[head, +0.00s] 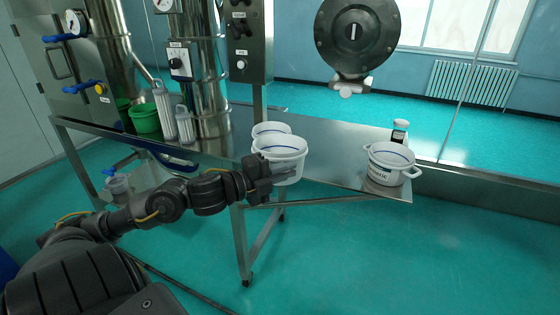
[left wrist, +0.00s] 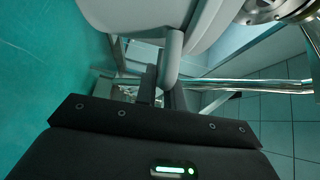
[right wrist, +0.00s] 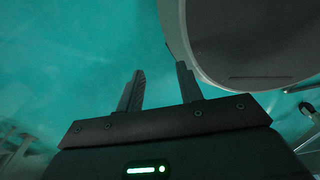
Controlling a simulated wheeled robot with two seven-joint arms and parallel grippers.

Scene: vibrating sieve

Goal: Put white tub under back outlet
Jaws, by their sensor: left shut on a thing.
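A white tub (head: 280,147) with a blue line inside its rim is at the front edge of the steel table (head: 335,150). My left gripper (head: 268,176) is shut on its near handle; the handle (left wrist: 173,58) and tub wall (left wrist: 150,14) show in the left wrist view. I cannot tell whether the tub touches the table. A second white tub (head: 270,128) is just behind it, partly hidden. A labelled white tub (head: 388,165) stands at the right. The back outlet is not clearly identifiable. My right gripper (right wrist: 160,70) is open and empty in the right wrist view.
Clear cylinders (head: 166,112) and a green tub (head: 144,119) stand by the steel machine (head: 208,95) at left. A small bottle (head: 400,131) is behind the labelled tub. A dark round fitting (head: 357,38) hangs above. A grey rounded body (right wrist: 250,40) is beside my right gripper.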

